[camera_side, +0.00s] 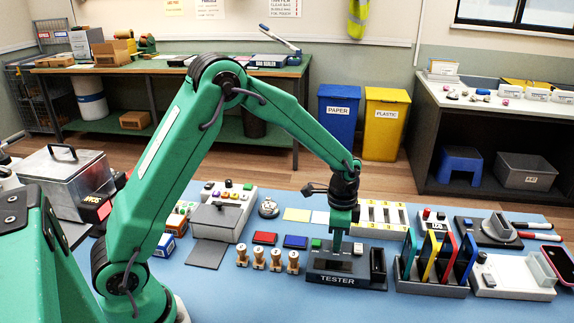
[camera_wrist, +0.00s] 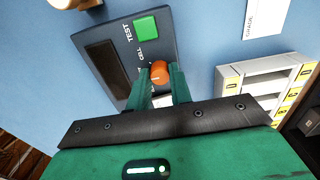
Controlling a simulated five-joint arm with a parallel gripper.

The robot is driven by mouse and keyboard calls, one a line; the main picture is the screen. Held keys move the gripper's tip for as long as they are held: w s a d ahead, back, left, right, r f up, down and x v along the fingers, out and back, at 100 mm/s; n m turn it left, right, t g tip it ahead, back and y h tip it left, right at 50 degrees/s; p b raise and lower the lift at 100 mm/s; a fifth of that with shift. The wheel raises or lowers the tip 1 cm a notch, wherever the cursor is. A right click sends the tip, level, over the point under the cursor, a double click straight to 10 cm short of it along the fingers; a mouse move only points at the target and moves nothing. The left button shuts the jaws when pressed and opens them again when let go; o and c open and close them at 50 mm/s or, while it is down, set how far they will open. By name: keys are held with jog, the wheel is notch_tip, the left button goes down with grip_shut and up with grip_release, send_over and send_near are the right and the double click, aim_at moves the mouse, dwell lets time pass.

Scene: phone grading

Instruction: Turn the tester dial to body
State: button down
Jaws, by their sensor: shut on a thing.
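The tester (camera_side: 345,282) is a dark grey box on the blue mat, lettered TESTER on its front. In the wrist view the tester (camera_wrist: 112,72) shows a dark screen (camera_wrist: 107,67), a green button (camera_wrist: 146,27) lettered TEST, and an orange dial (camera_wrist: 159,70). A label that looks like CELL is beside the dial; I cannot make out a body label. My gripper (camera_wrist: 160,80) is shut on the dial, one finger on each side. In the side view my gripper (camera_side: 337,247) points down onto the tester and hides the dial. The dial's pointer direction is unclear.
Wooden stamps (camera_side: 275,260) stand just left of the tester. A rack of coloured phones (camera_side: 430,290) stands close on its right. Red and blue pads (camera_side: 295,242) lie behind the stamps, and a white organiser (camera_side: 381,216) stands behind the tester.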

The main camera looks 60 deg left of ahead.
jog(key=c, duration=1.3)
grip_release()
jog(key=shift+o, duration=0.2)
jog(key=shift+r, duration=0.1)
jog(key=shift+r, duration=3.9)
